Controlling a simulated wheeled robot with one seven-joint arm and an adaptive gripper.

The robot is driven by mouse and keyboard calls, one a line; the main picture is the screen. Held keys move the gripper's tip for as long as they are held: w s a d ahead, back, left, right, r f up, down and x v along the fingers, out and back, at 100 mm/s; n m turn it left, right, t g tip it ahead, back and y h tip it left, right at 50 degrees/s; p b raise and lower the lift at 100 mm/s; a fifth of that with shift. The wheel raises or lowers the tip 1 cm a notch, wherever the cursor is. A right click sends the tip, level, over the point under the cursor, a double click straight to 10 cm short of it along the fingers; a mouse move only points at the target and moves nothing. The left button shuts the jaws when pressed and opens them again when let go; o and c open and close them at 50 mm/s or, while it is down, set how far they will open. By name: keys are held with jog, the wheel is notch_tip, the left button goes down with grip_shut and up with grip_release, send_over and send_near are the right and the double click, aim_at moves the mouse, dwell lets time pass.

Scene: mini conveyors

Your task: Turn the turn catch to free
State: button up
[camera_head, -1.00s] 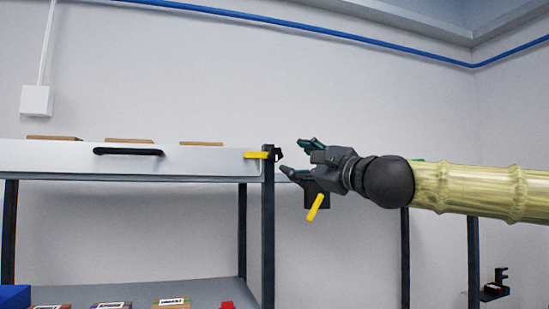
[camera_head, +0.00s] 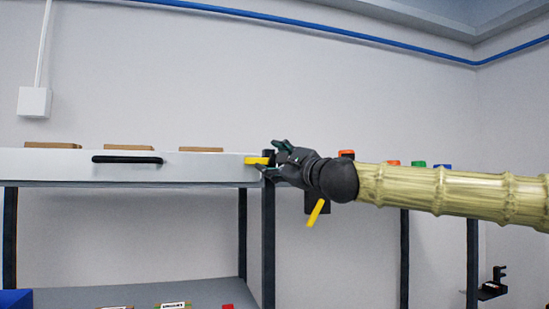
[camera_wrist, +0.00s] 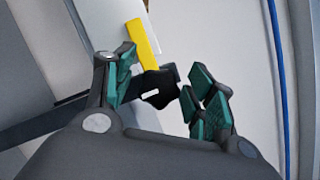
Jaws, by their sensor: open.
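The turn catch has a yellow bar (camera_head: 257,160) and a black knob (camera_wrist: 158,87). In the head view the bar lies level, pointing left over the right end of the white panel. In the wrist view the yellow bar (camera_wrist: 142,43) runs up from the black knob. My gripper (camera_head: 272,161) is open at the right end of the shelf, by the catch. In the wrist view its green-padded fingers (camera_wrist: 158,90) stand on both sides of the black knob, with gaps visible. In the head view the fingers hide most of the knob.
The white panel (camera_head: 60,166) has a black handle (camera_head: 128,160). Brown boxes (camera_head: 122,147) sit behind it. A dark post (camera_head: 268,235) stands below the catch. A second yellow lever (camera_head: 315,212) hangs tilted below my gripper. Coloured buttons (camera_head: 419,164) show behind my arm.

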jog(key=shift+r, duration=0.1)
grip_shut()
